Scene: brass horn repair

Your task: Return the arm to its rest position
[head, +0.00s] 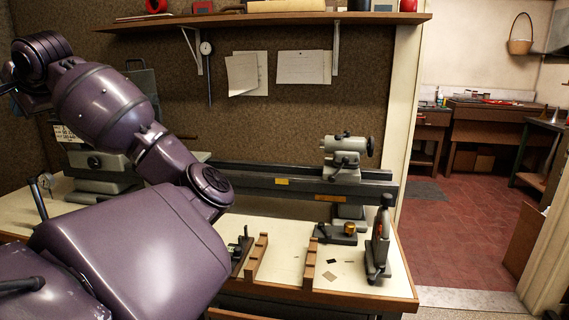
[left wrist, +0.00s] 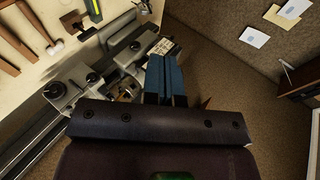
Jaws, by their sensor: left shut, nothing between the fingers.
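My left arm (head: 100,100) is purple and bent, raised over the left part of the workbench (head: 285,262) in the head view. Its wrist end (head: 42,58) is at the upper left edge, and the fingers are mostly hidden there. In the left wrist view, my left gripper (left wrist: 163,62) shows two blue fingers lying together. It is shut and empty, with the lathe headstock beyond it. My right gripper is not in view.
A lathe bed (head: 270,180) with a tailstock (head: 345,160) runs along the bench. Wooden racks (head: 257,257) and a small upright tool (head: 379,245) stand at the front. A shelf (head: 270,18) hangs on the wall above. A doorway with red floor (head: 465,230) is at the right.

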